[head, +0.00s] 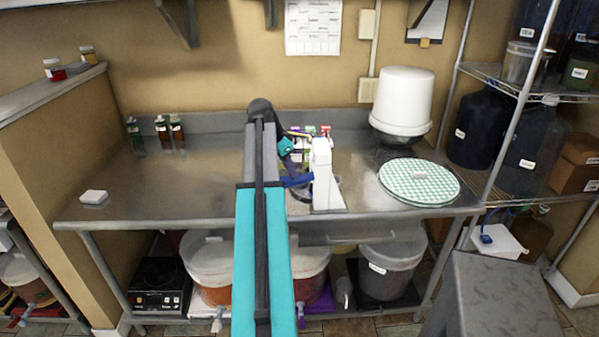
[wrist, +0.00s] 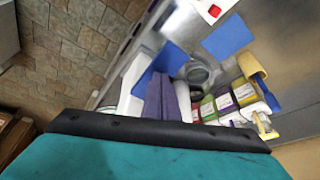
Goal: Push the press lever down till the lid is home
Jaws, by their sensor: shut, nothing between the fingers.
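A white bench press (head: 322,172) stands upright on the steel counter, right of my arm. A blue part that looks like its lever (head: 297,181) sticks out to its left; a blue piece (wrist: 165,60) also shows in the wrist view. My gripper (wrist: 168,84) is shut and empty, its dark fingers pointing at this blue piece; I cannot tell whether they touch it. In the head view only my teal wrist shows beside the press, and the fingertips are hidden. A round, clear-looking container (wrist: 198,73) sits near the fingertips. Its lid cannot be made out clearly.
Several labelled bottles (wrist: 228,100) stand close behind the press. The counter (head: 175,185) is mostly clear on the left, and a grey stool (head: 500,295) stands in front at right.

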